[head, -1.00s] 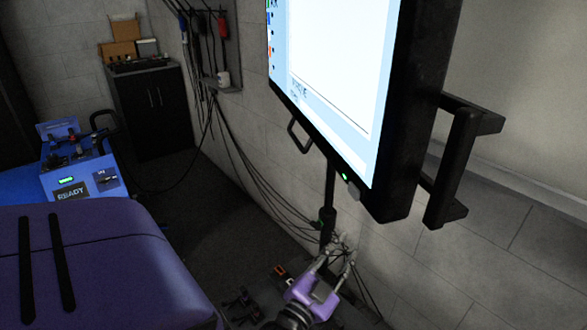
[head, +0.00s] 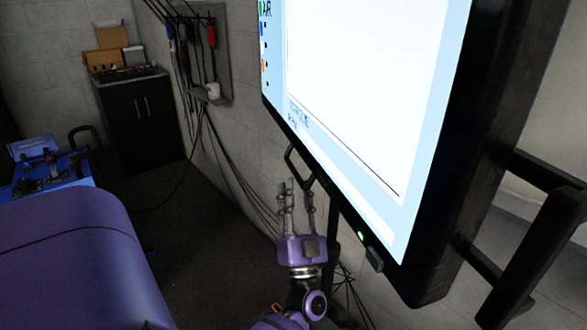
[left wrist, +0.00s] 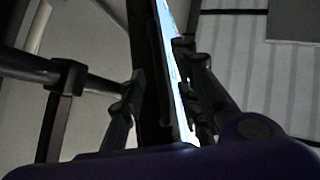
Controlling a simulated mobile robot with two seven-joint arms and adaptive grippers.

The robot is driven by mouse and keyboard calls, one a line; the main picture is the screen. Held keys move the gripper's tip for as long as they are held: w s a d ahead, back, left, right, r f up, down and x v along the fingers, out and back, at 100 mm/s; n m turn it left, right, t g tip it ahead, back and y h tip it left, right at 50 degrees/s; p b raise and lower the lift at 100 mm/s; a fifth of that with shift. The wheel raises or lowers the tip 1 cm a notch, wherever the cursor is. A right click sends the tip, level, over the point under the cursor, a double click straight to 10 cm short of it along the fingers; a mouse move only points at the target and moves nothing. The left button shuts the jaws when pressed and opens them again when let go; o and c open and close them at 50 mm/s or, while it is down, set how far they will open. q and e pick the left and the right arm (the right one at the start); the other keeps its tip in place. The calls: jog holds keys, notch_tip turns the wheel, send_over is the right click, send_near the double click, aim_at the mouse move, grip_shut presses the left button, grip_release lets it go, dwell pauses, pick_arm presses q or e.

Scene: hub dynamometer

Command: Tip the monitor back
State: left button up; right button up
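The monitor (head: 345,85) is a large black-framed screen, lit white and light blue, at upper right in the head view. It has a black handle at its far lower edge (head: 299,168) and a larger one on the near side (head: 545,240). My left gripper (head: 297,184) is open, fingers pointing up, beside the far handle; contact is unclear. In the left wrist view, the monitor's dark edge and bright screen (left wrist: 176,60) show between the spread fingers of my left gripper (left wrist: 158,95). My right gripper is not in view.
A dark stand pole and cables hang below the monitor against the grey block wall. A purple padded body (head: 65,260) fills the lower left, with a blue machine (head: 50,170) behind it. A black cabinet (head: 140,115) stands at the back. The floor between is clear.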

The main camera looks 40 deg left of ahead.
aim_at(295, 170)
pick_arm(q)
jog(key=p+x, duration=0.1)
jog(key=x, duration=0.3)
jog(key=shift+w+r, duration=0.1)
jog(key=shift+w+a+r, duration=0.2)
jog(key=shift+a, duration=0.1)
